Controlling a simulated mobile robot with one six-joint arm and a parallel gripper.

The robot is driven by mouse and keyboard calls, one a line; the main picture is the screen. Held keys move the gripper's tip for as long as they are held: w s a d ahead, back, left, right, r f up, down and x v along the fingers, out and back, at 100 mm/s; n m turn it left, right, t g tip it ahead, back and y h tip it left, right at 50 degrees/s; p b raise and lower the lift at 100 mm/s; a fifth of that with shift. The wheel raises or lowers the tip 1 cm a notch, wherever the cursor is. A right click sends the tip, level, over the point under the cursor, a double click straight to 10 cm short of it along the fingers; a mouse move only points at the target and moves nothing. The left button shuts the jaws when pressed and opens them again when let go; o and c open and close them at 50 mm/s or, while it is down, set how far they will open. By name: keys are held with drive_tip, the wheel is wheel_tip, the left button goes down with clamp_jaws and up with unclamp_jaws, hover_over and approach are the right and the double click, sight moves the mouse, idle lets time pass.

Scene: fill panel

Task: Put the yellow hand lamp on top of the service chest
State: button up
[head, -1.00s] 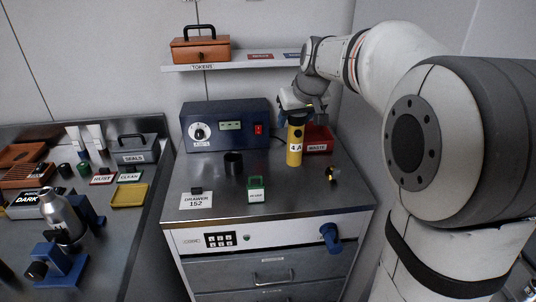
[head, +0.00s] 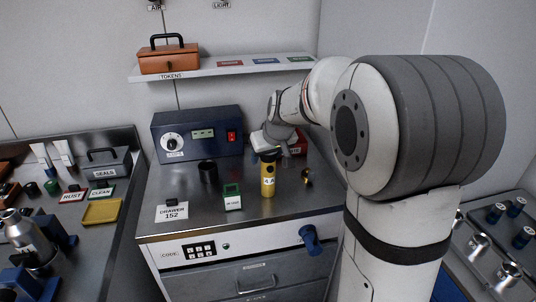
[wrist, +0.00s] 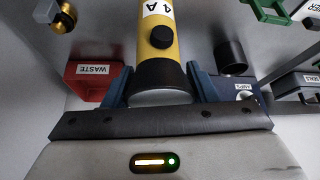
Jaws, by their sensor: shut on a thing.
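The yellow hand lamp (head: 268,181) is upright, with a black head and a white "4 A" label. My gripper (head: 270,153) is shut on its upper end from above and behind. In the wrist view the lamp's yellow body (wrist: 161,50) runs away from me, its black head between the blue fingers of my gripper (wrist: 160,88). The service chest (head: 200,226) has a grey metal top, a keypad and drawers. The lamp is over the right half of that top. I cannot tell whether its lower end touches the surface.
On the chest top stand a navy power unit (head: 197,135), a black cup (head: 208,172), a green-framed block (head: 232,196), a "DRAWER 152" card (head: 172,213), a small brass item (head: 306,178) and a red waste bin (wrist: 93,79). The front right of the top is clear.

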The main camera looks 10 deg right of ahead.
drive_tip(key=shift+f, duration=0.2)
drive_tip(key=o, duration=1.2)
drive_tip(key=shift+r, duration=0.1)
drive_tip(key=shift+c, duration=0.2)
drive_tip(key=shift+r, duration=0.2)
drive_tip(key=v, duration=1.2)
drive_tip(key=s+f+g, duration=0.1)
drive_tip(key=s+f, duration=0.3)
drive_tip(key=s, duration=0.3)
drive_tip(key=s+f+m+g, duration=0.1)
drive_tip(key=s+f, duration=0.3)
drive_tip(key=s, duration=0.4)
drive_tip(key=s+f+m+g+h, duration=0.1)
drive_tip(key=s+f, duration=0.4)
drive_tip(key=s, duration=0.3)
drive_tip(key=shift+a, duration=0.35)
